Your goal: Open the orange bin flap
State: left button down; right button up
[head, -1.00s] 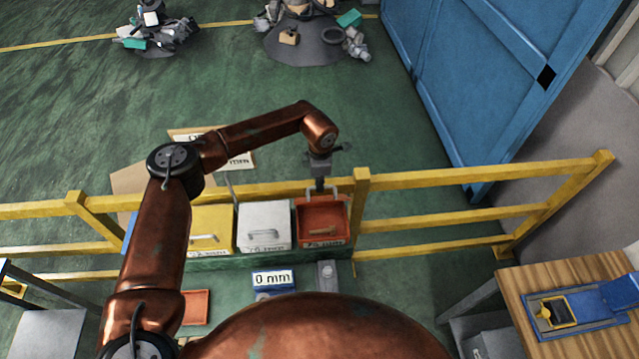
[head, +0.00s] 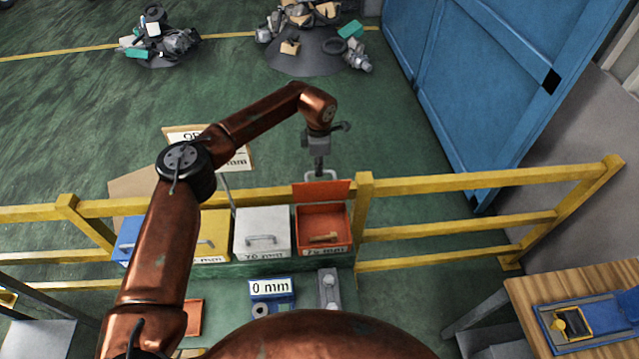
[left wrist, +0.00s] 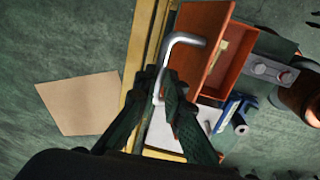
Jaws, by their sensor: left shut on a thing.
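In the left wrist view, the dark fingers of my left gripper (left wrist: 168,88) close on the bent handle (left wrist: 184,39) beside the orange flap (left wrist: 206,32). My right gripper is not in view.
White (head: 262,233), yellow (head: 212,226) and blue (head: 128,236) bins stand to the left of the orange one. The yellow rail (head: 440,184) runs across beside them. A "0 mm" box (head: 270,288) is in front. Open green floor lies beyond the rail.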

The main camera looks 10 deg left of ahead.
pick_arm(q)
jog(key=shift+w+a+f+b, duration=0.15)
jog(key=shift+w+f+b, duration=0.15)
jog(key=shift+w, duration=0.4)
jog(key=shift+w+a+f+b, duration=0.15)
jog(key=shift+w+f+b, duration=0.2)
jog(key=shift+w, duration=0.3)
jog(key=shift+w+a+f+b, duration=0.15)
jog(key=shift+w+b, duration=0.25)
jog(key=shift+w, duration=0.3)
jog(key=c, duration=2.4)
grip_release()
jog(key=o, duration=0.4)
jog(key=shift+w+r, duration=0.1)
jog(key=shift+w, duration=0.05)
jog(key=shift+r, duration=0.2)
jog(key=r, duration=0.7)
jog(key=s+r, duration=0.1)
jog(key=r, duration=0.3)
jog(key=shift+d+r, duration=0.15)
jog(key=shift+r, duration=0.2)
